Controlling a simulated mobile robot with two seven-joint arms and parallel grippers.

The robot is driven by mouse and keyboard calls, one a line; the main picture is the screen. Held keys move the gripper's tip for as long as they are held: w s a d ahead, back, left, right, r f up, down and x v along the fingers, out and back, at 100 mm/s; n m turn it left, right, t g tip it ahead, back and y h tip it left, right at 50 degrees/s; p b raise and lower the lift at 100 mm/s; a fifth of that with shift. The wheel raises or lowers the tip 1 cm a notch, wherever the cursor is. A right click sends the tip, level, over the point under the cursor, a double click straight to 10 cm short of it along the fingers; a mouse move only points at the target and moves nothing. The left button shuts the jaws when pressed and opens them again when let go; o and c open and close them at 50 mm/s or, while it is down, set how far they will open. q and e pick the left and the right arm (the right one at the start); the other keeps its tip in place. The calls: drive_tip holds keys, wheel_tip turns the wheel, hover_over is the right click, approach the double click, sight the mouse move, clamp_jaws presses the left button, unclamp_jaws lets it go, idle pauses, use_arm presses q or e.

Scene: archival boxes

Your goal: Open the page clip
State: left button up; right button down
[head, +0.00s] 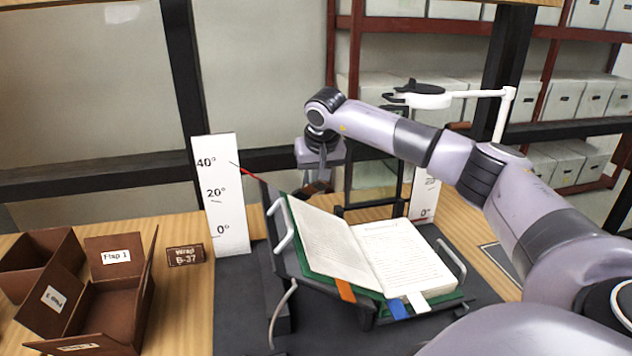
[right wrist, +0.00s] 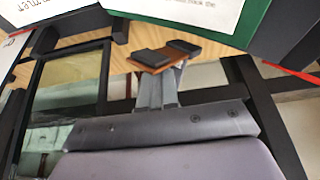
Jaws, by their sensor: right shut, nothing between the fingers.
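An open book (head: 375,255) with a green cover lies on a dark cradle (head: 290,258). Pale curved bars stand at its left side (head: 283,228) and right side (head: 452,258); I cannot tell for sure which part is the page clip. My right gripper (head: 318,188) is shut and empty, pointing down behind the book's upper left edge, apart from the pages. In the right wrist view its dark fingertips (right wrist: 165,54) show close together, with the green cover edge (right wrist: 250,22) beyond them. My left gripper is not in view.
A white angle board (head: 228,195) with a red pointer (head: 250,172) stands left of the cradle. Brown box parts (head: 110,300) and a "Wrap B-37" label (head: 186,255) lie at left. A lamp-like arm (head: 425,97) and a dark frame stand behind the book.

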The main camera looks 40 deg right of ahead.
drive_tip(key=w, duration=0.1)
wheel_tip(320, 180, up, 10)
drive_tip(key=p, duration=0.4)
hover_over(318, 186)
drive_tip(key=w, duration=0.1)
drive_tip(key=shift+d, duration=0.45)
drive_tip(key=shift+f, duration=0.1)
